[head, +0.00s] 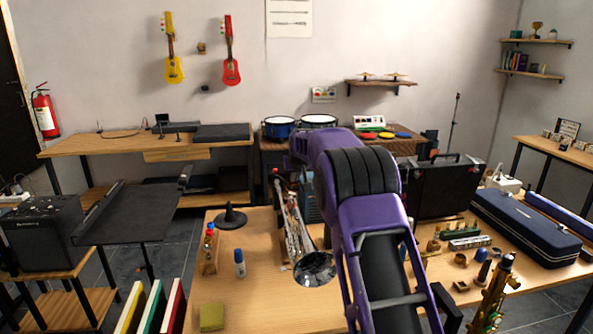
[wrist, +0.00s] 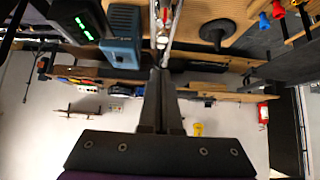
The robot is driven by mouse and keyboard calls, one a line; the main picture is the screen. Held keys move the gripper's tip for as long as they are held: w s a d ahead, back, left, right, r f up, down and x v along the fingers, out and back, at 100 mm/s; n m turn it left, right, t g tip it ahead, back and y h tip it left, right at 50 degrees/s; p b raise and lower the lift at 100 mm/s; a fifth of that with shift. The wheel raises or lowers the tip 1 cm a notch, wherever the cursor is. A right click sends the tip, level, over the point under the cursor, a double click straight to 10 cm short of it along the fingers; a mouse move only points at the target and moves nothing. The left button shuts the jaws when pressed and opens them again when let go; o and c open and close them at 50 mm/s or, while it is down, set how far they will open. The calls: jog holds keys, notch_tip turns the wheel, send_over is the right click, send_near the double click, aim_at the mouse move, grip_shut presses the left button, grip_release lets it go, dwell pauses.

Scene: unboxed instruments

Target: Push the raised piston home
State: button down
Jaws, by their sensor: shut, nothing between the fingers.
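A silver trumpet (head: 298,237) lies on the wooden bench in the head view, with its bell toward me. Part of its valve section shows at the top of the wrist view (wrist: 163,38), just beyond my fingertips. A small pale, round-topped part there may be a piston top, but I cannot tell which piston is raised. My gripper (wrist: 160,72) is shut and empty, with its fingers together and pointing at the trumpet. I cannot tell whether the fingertips touch it. In the head view my purple arm hides the gripper and part of the trumpet.
A black cone-shaped mute (head: 231,217) and a small blue-and-white bottle (head: 240,264) stand left of the trumpet. A blue box (wrist: 123,33) stands beside it. A saxophone (head: 493,297) and a dark blue case (head: 527,226) are at right. The bench's front left is mostly clear.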

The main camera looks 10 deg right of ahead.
jog(key=shift+f, duration=2)
